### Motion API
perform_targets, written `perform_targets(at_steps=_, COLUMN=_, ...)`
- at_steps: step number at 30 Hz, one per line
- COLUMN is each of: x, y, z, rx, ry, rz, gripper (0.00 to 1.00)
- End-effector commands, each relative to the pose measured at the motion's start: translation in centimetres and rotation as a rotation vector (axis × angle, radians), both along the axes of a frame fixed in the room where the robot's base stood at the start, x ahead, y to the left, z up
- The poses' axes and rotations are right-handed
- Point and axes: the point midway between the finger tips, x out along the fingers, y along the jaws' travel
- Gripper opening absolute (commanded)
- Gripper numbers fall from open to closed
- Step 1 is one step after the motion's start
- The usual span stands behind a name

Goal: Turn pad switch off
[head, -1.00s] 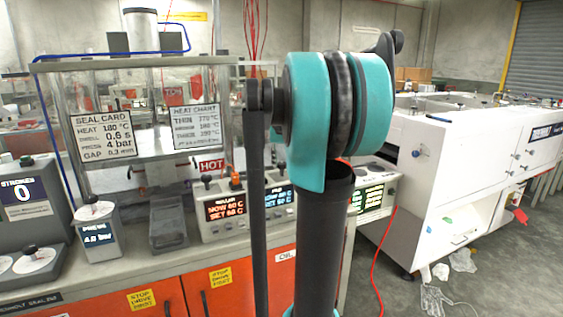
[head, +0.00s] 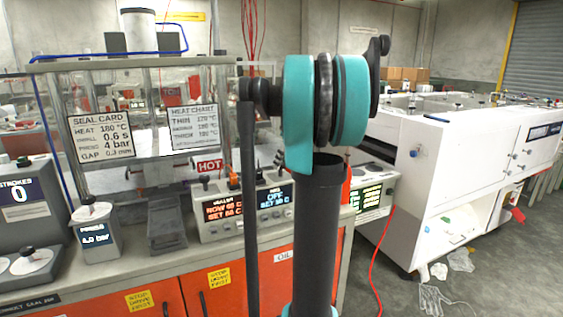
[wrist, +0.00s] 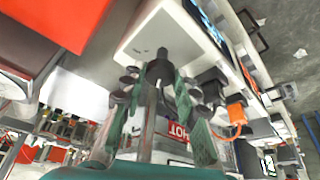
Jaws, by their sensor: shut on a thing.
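A grey control box (head: 240,230) on the bench has an orange display (head: 222,210) and a blue display (head: 272,199). The blue display's top line appears to read OFF, with a set value below. In the wrist view my gripper (wrist: 160,85), with teal fingers, is shut around a dark knob-like switch (wrist: 159,66) at the box (wrist: 150,32). Which label belongs to this switch is not readable. An orange-levered switch (wrist: 237,115) is beside it, apart from the fingers. In the head view my arm hides the gripper and part of the box.
A red HOT sign (head: 209,166) stands behind the box. A sealing machine with clear panels and posted cards (head: 100,135) is at left. A gauge unit (head: 95,229) and a dark pedal (head: 167,224) stand on the bench.

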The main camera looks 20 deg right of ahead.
Motion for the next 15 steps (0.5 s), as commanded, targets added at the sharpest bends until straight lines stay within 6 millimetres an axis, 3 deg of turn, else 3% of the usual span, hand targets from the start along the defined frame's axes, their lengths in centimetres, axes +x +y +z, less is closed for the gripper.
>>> perform_targets(at_steps=15, x=0.12, y=-0.22, z=-0.03, rx=-0.002, ry=0.001, rz=0.237, gripper=0.01)
